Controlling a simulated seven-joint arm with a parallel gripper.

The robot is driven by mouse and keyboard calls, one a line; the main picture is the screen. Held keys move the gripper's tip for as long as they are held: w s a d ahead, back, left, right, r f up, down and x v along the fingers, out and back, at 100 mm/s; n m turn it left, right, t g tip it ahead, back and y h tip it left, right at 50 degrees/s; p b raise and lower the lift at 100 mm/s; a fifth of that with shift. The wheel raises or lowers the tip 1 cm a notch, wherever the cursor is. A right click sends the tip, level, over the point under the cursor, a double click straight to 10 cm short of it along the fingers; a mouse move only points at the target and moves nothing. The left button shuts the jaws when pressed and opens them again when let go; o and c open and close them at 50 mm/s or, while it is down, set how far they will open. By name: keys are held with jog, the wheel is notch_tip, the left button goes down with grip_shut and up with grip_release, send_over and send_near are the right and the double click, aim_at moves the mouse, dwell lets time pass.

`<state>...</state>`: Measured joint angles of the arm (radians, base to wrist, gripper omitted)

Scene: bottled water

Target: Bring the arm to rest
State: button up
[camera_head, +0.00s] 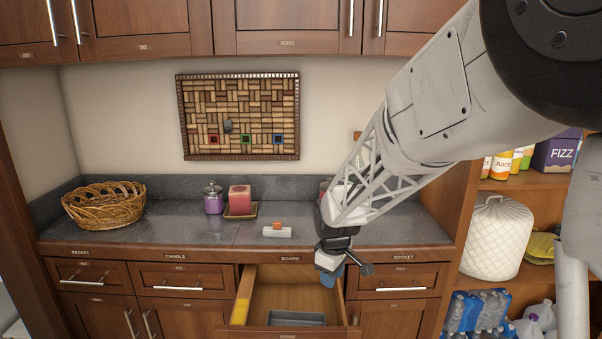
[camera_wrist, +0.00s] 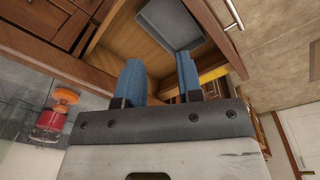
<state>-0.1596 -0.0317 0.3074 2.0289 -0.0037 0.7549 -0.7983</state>
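My gripper (camera_head: 330,274) hangs in front of the counter, above the right part of the open drawer (camera_head: 243,291). In the wrist view my gripper (camera_wrist: 160,80) shows two blue fingers set apart with nothing between them. The drawer (camera_wrist: 130,50) lies beyond the fingertips in that view, with a grey tray (camera_wrist: 167,22) inside it. The grey tray also shows in the head view (camera_head: 297,318). My arm reaches in from the upper right and hides part of the counter's right end.
The counter (camera_head: 190,232) carries a wicker basket (camera_head: 104,206), a purple jar (camera_head: 213,199), a red candle (camera_head: 239,197) and a small white block with an orange top (camera_head: 277,231). A cork board (camera_head: 240,116) hangs behind. Shelves with bottles (camera_head: 478,311) stand at right.

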jog(key=s+d+r+m, duration=0.3)
jog(key=s+r, duration=0.2)
jog(key=s, duration=0.3)
jog(key=s+d+r+m, duration=0.3)
jog(key=s+d+r, duration=0.15)
jog(key=s, duration=0.35)
jog(key=s+d+r+m+t, duration=0.1)
jog(key=s+d+r+m, duration=0.2)
jog(key=s, duration=1.4)
jog(key=shift+s+m+t, duration=0.3)
jog(key=shift+m, duration=0.8)
